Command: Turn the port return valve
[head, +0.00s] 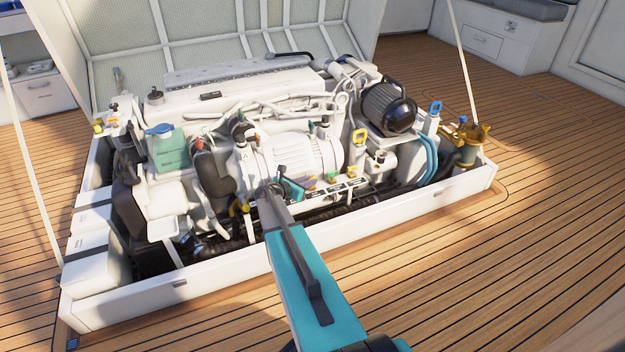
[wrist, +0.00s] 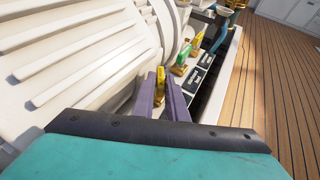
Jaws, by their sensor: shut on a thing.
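My gripper (wrist: 162,100) has its two purple fingers shut around an upright yellow valve handle (wrist: 160,78) in the wrist view. The handle's top shows between the fingertips, while its base is hidden. I cannot read a label for this valve.
Black label plates (wrist: 195,78) lie along the row's right side. The ribbed housing (wrist: 70,60) is close on the left. The hatch's white rim (head: 390,210) runs along the front, with open wooden deck (head: 450,270) outside it. Dark hoses (head: 330,215) lie low behind the rim.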

